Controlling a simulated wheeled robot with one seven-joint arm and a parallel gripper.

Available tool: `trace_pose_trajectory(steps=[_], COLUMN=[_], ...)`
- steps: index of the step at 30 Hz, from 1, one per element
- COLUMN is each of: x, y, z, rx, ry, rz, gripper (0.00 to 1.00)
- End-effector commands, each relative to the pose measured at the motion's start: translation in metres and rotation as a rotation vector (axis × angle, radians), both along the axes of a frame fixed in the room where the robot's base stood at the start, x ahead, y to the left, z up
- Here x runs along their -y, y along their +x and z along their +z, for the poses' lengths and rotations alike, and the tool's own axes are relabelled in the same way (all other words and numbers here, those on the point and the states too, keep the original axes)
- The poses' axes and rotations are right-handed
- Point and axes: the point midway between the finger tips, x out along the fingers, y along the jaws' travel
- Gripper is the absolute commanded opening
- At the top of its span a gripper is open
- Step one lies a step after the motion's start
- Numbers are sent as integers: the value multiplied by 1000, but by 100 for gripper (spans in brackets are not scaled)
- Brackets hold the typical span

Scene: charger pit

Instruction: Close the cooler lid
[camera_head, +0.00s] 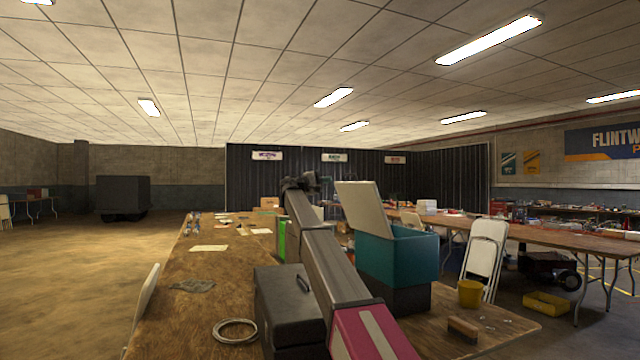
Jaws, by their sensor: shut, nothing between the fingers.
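The cooler (411,256) is a teal box with a darker lower part, standing on the wooden table right of my arm. Its pale grey lid (362,209) stands up, open, along the cooler's left side and leans slightly left. My arm reaches forward from the bottom of the picture, passing left of the cooler. My gripper (317,181) is at the arm's far end, left of the lid's top and apart from it in the picture. It is small and dark here; it is shut and holds nothing. The cooler's inside is mostly hidden.
A dark grey case (277,305) and a coiled cable (235,331) lie on the table (190,300) left of my arm. White folding chairs (484,255) stand behind. Open floor lies far left.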

Motion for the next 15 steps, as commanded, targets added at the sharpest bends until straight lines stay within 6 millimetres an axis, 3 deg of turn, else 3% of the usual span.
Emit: trace_pose_trajectory(steps=[6, 15], x=[40, 71], y=[13, 23], z=[8, 15], rx=[0, 0], ry=[1, 1], rz=[-2, -1], gripper=[0, 0])
